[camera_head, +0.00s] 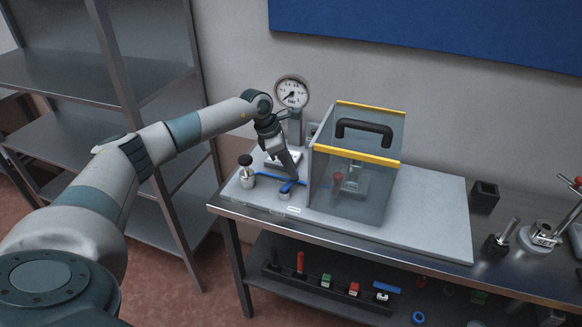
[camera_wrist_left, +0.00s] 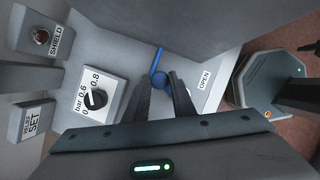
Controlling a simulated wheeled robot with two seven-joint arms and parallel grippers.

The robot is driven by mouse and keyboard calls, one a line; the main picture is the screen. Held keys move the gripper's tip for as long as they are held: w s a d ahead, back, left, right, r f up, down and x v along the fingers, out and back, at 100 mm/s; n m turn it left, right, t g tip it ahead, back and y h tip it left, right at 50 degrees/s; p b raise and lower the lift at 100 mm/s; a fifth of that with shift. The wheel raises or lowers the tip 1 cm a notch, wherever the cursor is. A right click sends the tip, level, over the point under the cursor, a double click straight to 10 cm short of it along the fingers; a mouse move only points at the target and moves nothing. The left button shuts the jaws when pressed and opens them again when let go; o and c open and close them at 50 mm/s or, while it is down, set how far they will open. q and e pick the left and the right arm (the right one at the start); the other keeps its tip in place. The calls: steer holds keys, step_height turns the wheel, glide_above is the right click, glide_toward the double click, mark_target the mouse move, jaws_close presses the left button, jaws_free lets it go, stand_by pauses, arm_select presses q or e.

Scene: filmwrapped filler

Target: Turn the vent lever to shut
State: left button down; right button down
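The blue vent lever (camera_head: 290,186) is on the grey panel, just left of the clear box, below my left gripper (camera_head: 292,178). In the left wrist view, the lever (camera_wrist_left: 156,60) is a thin blue bar with a round blue end. My left gripper (camera_wrist_left: 161,80) is open there, with one finger on each side of the round end. I cannot tell whether the fingers touch it. A white OPEN label (camera_wrist_left: 204,79) lies just right of the fingers. The fingers hide part of the panel around the lever. My right gripper is not in view.
The clear box (camera_head: 350,190) with yellow edges and a black handle stands close right of the lever. A round gauge (camera_head: 292,92) stands behind. A small black holder (camera_head: 485,196) stands further right on the bench.

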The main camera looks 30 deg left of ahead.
arm_select(q)
steer(key=c, duration=2.5)
jaws_free()
steer(key=shift+a+f+n+t+y+b, duration=0.15)
steer(key=shift+a+n+t+y+b, duration=0.2)
steer(key=shift+n+b, duration=0.65)
steer(key=shift+c, duration=0.2)
steer(key=shift+s+a+r+n+y+b, duration=0.1)
steer(key=shift+a+n+y+b, duration=0.1)
steer(key=shift+n, duration=0.15)
steer(key=shift+a+r+n+y+b, duration=0.1)
steer(key=shift+n+b, duration=0.1)
steer(key=shift+n, duration=0.15)
steer(key=o, duration=1)
